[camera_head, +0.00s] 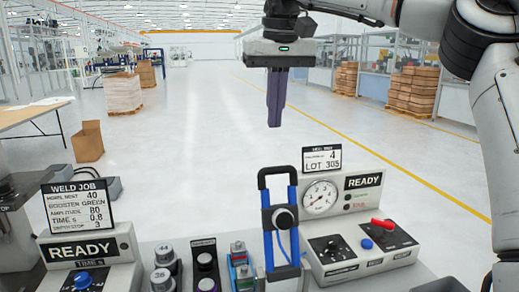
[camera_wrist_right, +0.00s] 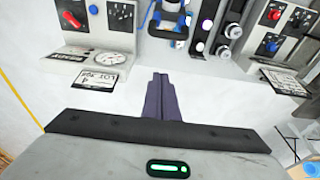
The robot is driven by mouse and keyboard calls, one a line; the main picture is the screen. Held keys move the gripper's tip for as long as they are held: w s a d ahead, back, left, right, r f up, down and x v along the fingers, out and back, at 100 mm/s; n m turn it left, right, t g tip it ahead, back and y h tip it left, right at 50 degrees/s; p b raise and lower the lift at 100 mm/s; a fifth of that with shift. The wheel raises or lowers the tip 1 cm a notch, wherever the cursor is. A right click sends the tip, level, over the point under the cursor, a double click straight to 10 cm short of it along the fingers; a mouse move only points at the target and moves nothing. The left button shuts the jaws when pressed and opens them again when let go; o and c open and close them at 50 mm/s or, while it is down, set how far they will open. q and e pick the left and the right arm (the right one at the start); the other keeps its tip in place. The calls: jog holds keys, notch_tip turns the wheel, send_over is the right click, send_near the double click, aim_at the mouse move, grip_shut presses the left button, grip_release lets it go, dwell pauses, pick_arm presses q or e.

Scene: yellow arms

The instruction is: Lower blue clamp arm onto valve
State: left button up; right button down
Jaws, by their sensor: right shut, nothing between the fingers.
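The blue clamp arm (camera_head: 268,219) stands upright at the front middle of the bench, with a black bar handle across its top. A round dark and silver part sits between its blue side bars; I cannot tell whether this is the valve. The clamp also shows at the top of the right wrist view (camera_wrist_right: 168,24), partly cut off. My right gripper (camera_head: 275,124) is shut and empty, its purple fingers pointing down, above and beyond the clamp handle and apart from it. The fingers also show in the right wrist view (camera_wrist_right: 160,78). My left gripper is not in view.
Right of the clamp is a console with a gauge (camera_head: 320,198), a READY label and a red lever (camera_head: 383,224). A LOT 303 sign (camera_head: 321,158) stands behind it. Left are round knobbed parts (camera_head: 163,279) and a WELD JOB panel (camera_head: 79,206). The floor beyond is open.

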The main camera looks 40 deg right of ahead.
notch_tip(320, 180, down, 9)
jog(key=s+a, duration=0.1)
jog(key=s, duration=0.1)
jog(key=shift+s+r, duration=0.2)
jog(key=shift+s, duration=0.1)
dwell(0.3)
